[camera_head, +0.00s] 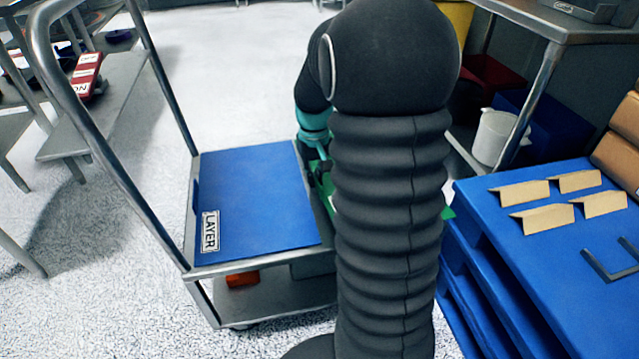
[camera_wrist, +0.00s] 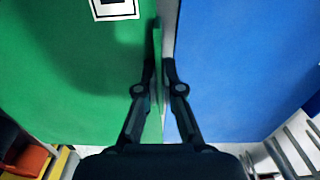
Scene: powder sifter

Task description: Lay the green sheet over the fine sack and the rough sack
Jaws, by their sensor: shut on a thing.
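The green sheet (camera_wrist: 70,75) fills the left of the wrist view, with part of a white label at its top edge. In the head view only small bits of the green sheet (camera_head: 447,212) show on either side of my arm. My gripper (camera_wrist: 158,66) is shut on an upright green strip along the sheet's right edge. The gripper (camera_head: 318,152) is mostly hidden by my arm in the head view. Tan sacks (camera_head: 620,140) stand at the right edge, but I cannot tell whether they are the fine or the rough sack.
A blue sheet (camera_head: 255,190) marked LAYER lies on the metal cart (camera_head: 275,258), left of my arm. A blue pallet (camera_head: 510,240) with folded tan cards (camera_head: 523,192) stands at the right. A white pail (camera_head: 490,137) is behind it. The floor beyond the cart is clear.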

